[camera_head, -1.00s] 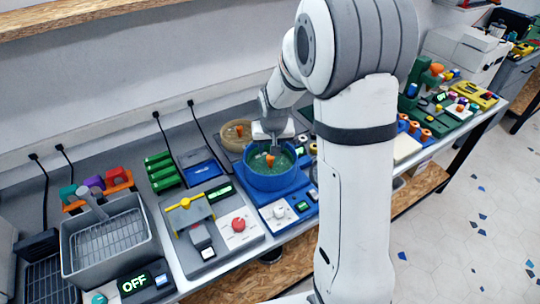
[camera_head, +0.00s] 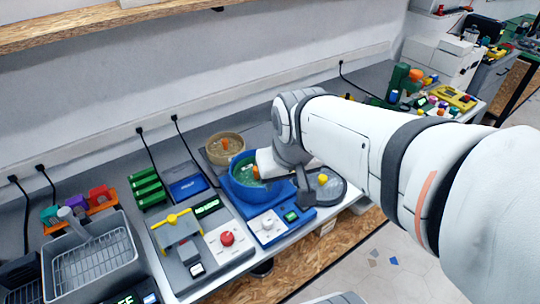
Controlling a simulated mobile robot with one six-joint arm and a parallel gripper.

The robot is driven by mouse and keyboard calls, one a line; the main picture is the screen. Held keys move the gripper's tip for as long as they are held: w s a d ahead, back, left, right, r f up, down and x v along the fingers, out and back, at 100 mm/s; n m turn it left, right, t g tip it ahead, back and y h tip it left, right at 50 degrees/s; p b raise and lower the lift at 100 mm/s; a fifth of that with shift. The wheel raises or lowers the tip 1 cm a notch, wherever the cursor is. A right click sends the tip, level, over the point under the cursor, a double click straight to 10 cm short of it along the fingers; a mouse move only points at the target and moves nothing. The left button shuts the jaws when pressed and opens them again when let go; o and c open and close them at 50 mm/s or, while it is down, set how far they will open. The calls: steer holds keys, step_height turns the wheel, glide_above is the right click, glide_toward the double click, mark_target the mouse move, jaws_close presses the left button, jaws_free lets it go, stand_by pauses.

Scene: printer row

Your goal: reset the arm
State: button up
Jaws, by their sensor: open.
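My arm reaches in from the right edge and lies across the right half of the view, bent down at its wrist. My gripper (camera_head: 284,182) is low over the bench, at the right side of the blue round tub (camera_head: 246,190). Its fingers are only partly visible, and it appears open, with nothing seen in it. An orange piece (camera_head: 256,172) shows in the tub beside the white part of my wrist. I cannot tell whether the gripper touches the tub. My arm hides part of the bench behind it.
A tan round tub (camera_head: 225,146) stands behind the blue one. A yellow knob (camera_head: 322,179) on a dark round base is right of the gripper. A red-button panel (camera_head: 227,239) and a grey wire basket (camera_head: 92,262) are left. Colourful gear (camera_head: 440,103) stands far right.

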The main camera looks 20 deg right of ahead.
steer(key=s, duration=0.4)
steer(key=shift+s+a, duration=0.1)
steer(key=shift+s, duration=0.05)
